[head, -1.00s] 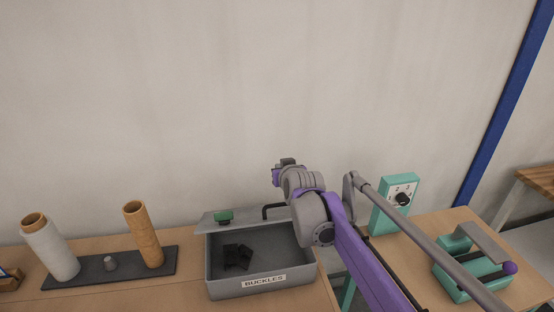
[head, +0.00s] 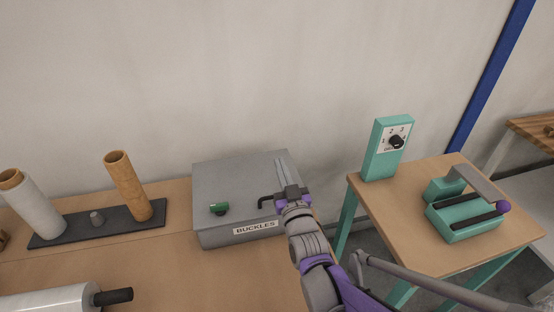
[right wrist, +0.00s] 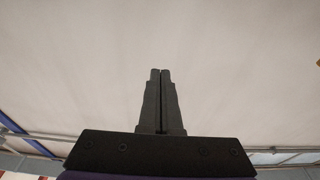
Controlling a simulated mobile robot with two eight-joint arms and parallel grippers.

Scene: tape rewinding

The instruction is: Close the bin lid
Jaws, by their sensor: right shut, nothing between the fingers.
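The grey bin labelled BUCKLES (head: 256,229) stands on the wooden table near its right edge. My left gripper is not in view.
A dark stand (head: 75,225) holds a white roll (head: 36,208) and a brown tube (head: 128,185) at left. A white roll with a black handle (head: 50,299) lies in front. A side table with a teal dial box (head: 381,158) and teal device (head: 465,219) stands right, across a gap.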

